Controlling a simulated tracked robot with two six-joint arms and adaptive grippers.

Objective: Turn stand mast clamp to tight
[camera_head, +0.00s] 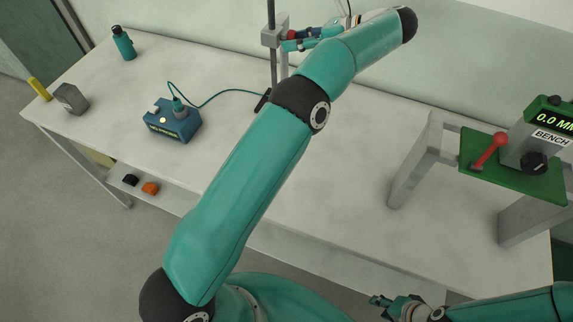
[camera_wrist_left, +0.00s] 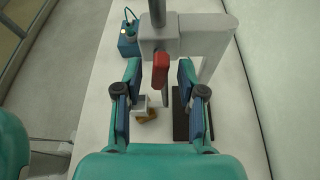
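The stand mast (camera_head: 271,14) is a grey upright rod at the back of the bench. Its clamp is a grey block (camera_head: 272,38) with a red handle, seen in the left wrist view (camera_wrist_left: 161,70). My left gripper (camera_wrist_left: 160,72) is open, with the red handle between its blue-padded fingertips and a gap on both sides. In the head view my left gripper (camera_head: 297,40) is beside the clamp, partly hidden by its own arm. My right gripper (camera_head: 379,305) is low at the bench's front edge, far from the clamp, empty, its fingers seemingly apart.
A blue box (camera_head: 174,122) with a cable stands left of the mast on the white bench (camera_head: 330,190). A teal bottle (camera_head: 123,43), a grey block (camera_head: 70,98) and a yellow cylinder (camera_head: 39,89) stand further left. A grey frame (camera_head: 415,160) with a red lever (camera_head: 489,151) stands right.

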